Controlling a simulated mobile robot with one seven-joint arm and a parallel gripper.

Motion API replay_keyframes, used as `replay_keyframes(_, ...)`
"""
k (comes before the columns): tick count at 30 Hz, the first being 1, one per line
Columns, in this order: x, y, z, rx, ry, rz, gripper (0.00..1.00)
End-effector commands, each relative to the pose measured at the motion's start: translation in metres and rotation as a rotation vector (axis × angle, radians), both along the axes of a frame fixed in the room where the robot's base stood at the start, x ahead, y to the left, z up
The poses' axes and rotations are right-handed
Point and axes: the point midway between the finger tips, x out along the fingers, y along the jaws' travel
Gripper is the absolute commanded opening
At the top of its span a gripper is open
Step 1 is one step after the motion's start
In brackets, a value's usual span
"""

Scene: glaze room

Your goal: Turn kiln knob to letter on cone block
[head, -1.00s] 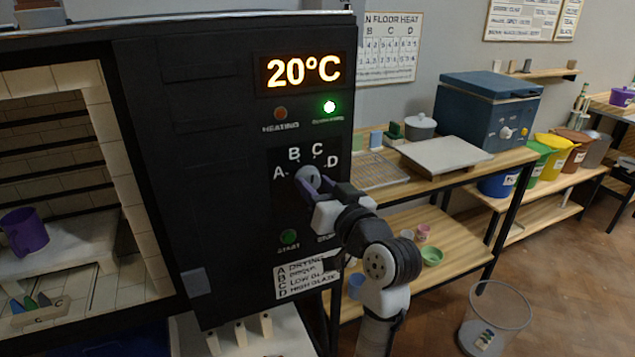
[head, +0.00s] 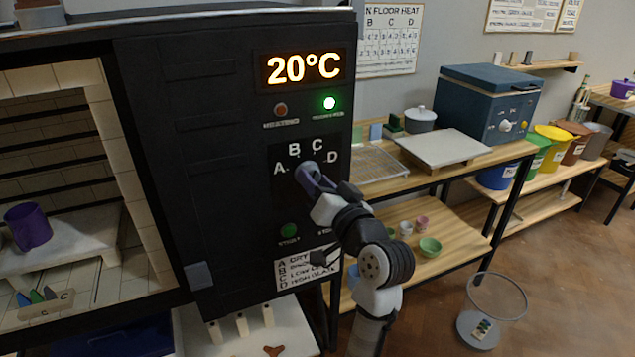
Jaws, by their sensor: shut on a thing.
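The kiln knob (head: 306,170) is a grey dial on the black control panel, ringed by the letters A, B, C and D. My gripper (head: 312,181) is shut on the knob, reaching it from the lower right. The gripper hides part of the knob, and I cannot tell for sure which letter it points at. The cone block (head: 46,309) sits inside the open kiln (head: 120,180) at the lower left, with several coloured cones on it. A letter that looks like C shows at its right end. The display (head: 302,67) reads 20°C.
A purple mug (head: 28,226) stands on the kiln shelf. A green lamp (head: 329,103) is lit; a dull red lamp (head: 280,110) sits beside it. A wooden table (head: 470,158) with a grey slab stands right of the kiln.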

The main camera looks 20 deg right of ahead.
Motion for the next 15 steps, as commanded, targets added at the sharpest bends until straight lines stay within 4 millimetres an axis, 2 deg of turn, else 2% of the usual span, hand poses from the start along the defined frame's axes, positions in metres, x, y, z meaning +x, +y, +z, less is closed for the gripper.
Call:
replay_keyframes(2,0.0,0.0003,-0.0003,0.0,0.0,0.001,0.16)
replay_keyframes(3,0.0,0.0003,-0.0003,-0.001,0.0,0.001,0.41)
replay_keyframes(7,0.0,0.0002,-0.0002,-0.001,0.0,0.001,0.58)
replay_keyframes(15,-0.0003,0.0,-0.0001,-0.001,0.0,0.0,0.6)
